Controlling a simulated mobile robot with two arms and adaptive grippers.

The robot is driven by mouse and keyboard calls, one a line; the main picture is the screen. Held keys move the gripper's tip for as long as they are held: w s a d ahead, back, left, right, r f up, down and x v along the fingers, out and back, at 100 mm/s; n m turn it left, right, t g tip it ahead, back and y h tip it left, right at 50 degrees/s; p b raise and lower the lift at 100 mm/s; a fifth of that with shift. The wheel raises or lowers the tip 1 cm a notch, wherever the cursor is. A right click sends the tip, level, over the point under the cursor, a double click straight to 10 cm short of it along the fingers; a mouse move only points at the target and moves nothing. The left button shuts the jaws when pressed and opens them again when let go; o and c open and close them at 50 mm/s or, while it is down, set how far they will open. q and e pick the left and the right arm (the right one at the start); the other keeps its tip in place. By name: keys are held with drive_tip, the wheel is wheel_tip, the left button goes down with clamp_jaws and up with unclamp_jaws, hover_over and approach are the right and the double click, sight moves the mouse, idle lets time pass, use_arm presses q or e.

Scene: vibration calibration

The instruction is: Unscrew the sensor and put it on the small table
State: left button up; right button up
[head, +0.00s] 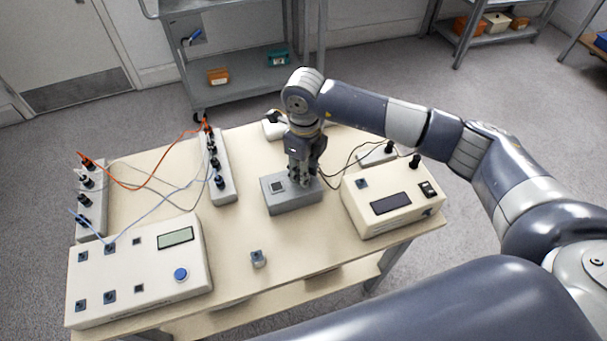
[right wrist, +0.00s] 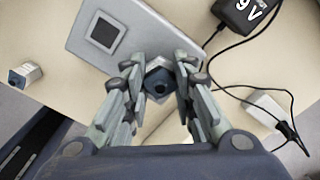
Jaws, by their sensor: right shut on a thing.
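My right gripper (head: 303,178) points down over the right part of a grey box (head: 291,203) with a dark square on its top. In the right wrist view my right gripper (right wrist: 160,88) is shut on the sensor (right wrist: 158,77), a small grey angular block with a dark round socket. The sensor is at the box's edge in that view; I cannot tell whether it still touches the box (right wrist: 78,45). The fingers hide it in the head view. The light wooden table (head: 240,225) carries all this. My left gripper is not in view.
A small grey cube (head: 258,259) stands near the table's front edge. A cream device with a display (head: 390,203) is close on the right, a larger console (head: 140,262) on the left. Socket strips and cables lie behind. The table's front middle is mostly free.

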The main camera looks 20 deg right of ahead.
drive_tip(key=shift+s+f+n+b, duration=0.1)
drive_tip(key=shift+n+b, duration=0.6)
drive_tip(key=shift+n, duration=0.3)
drive_tip(key=shift+s+f+n+b, duration=0.1)
drive_tip(key=shift+n+b, duration=0.6)
drive_tip(key=shift+n, duration=0.3)
drive_tip(key=shift+f+n+b, duration=0.1)
drive_tip(key=shift+n+b, duration=1)
drive_tip(key=shift+n, duration=0.5)
drive_tip(key=shift+n+b, duration=0.3)
drive_tip(key=shift+n, duration=0.1)
drive_tip(key=shift+n+b, duration=0.5)
drive_tip(key=shift+n, duration=0.2)
drive_tip(key=shift+n+b, duration=0.85)
drive_tip(key=shift+n, duration=0.45)
